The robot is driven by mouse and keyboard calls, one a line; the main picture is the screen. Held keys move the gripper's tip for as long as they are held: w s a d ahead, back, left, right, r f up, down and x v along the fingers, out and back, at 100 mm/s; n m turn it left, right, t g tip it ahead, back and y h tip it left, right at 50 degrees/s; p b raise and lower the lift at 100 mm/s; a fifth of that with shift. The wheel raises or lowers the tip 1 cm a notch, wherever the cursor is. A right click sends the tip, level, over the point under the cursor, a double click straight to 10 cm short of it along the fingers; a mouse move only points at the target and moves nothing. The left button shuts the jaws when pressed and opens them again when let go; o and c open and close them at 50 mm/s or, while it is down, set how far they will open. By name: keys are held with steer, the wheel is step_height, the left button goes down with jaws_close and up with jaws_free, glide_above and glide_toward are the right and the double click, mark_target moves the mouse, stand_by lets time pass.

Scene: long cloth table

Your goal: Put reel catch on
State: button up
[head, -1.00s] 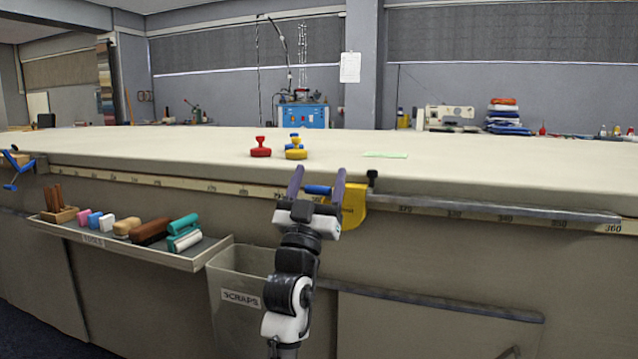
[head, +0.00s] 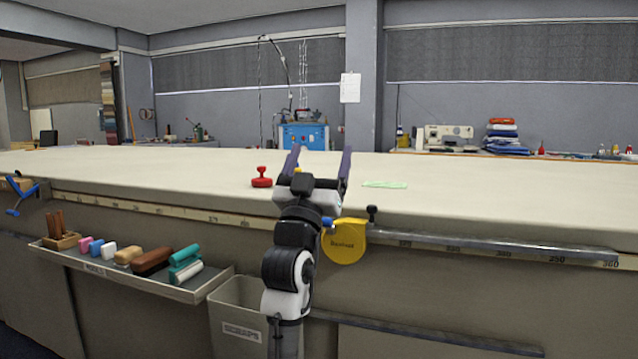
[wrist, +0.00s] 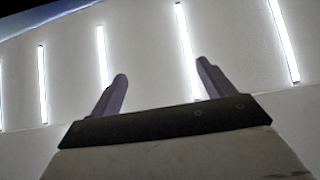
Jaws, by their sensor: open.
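A round yellow reel (head: 345,243) hangs at the front edge of the long table, with dark lettering on its face. A small blue part (head: 327,222) shows at its upper left, partly beside my wrist; I cannot tell its setting. My gripper (head: 320,166) is open and empty, with its fingers pointing up, above and a little left of the reel in the head view. In the wrist view my gripper (wrist: 161,84) shows two spread fingers with only ceiling and lights beyond them.
A red knobbed weight (head: 261,178) stands on the cloth table (head: 480,190); things behind my gripper are mostly hidden. A green slip (head: 385,184) lies to the right. A metal rail (head: 490,246) runs along the front edge. A tools tray (head: 130,268) and scraps bin (head: 240,310) are below left.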

step_height(320, 180, up, 9)
steer(key=p, duration=0.2)
steer(key=shift+f, duration=0.2)
